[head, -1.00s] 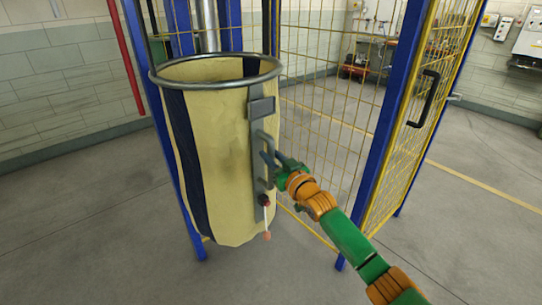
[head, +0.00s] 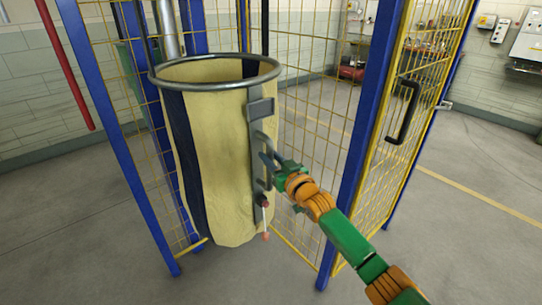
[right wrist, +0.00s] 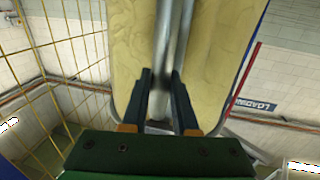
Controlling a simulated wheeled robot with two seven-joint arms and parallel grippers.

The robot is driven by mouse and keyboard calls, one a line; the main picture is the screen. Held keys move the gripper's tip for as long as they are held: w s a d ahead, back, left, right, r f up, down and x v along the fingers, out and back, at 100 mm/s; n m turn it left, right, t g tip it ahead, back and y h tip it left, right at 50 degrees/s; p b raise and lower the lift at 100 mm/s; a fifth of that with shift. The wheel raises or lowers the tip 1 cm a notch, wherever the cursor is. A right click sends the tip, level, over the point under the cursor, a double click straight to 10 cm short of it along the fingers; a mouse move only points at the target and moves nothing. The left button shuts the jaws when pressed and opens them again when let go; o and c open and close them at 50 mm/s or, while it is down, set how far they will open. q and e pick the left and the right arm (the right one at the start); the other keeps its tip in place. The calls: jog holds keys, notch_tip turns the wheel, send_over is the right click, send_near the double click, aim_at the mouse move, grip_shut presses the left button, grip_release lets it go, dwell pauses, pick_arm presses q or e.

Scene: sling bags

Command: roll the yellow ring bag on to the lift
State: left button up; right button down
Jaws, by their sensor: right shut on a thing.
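The yellow ring bag (head: 222,150) hangs upright from a round grey metal ring (head: 215,62) and has a dark stripe on its left side. A grey bracket with a handle (head: 266,150) runs down its right side. My right gripper (head: 278,168) is shut on this handle; in the right wrist view its two fingers (right wrist: 160,105) lie either side of a grey bar (right wrist: 163,60) in front of the yellow cloth. The bag is at the opening of a blue-framed cage with yellow mesh, which seems to be the lift. My left gripper is not in view.
Blue posts stand close on both sides of the bag, the left one (head: 115,150) and the right one (head: 365,130). A mesh door (head: 400,150) with a black handle is at the right. Grey floor (head: 70,230) is clear at left and right.

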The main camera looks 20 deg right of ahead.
jog(key=shift+d+r, duration=0.2)
jog(key=shift+r, duration=0.15)
jog(key=c, duration=0.8)
grip_release()
jog(key=shift+w+d, duration=0.1)
jog(key=shift+d, duration=0.05)
jog(key=shift+o, duration=0.6)
jog(key=shift+w+d+f, duration=0.1)
jog(key=shift+d+f, duration=0.2)
jog(key=shift+d, duration=0.15)
jog(key=shift+a, duration=0.2)
jog(key=shift+f, duration=0.1)
jog(key=s+d, duration=0.1)
jog(key=s, duration=0.6)
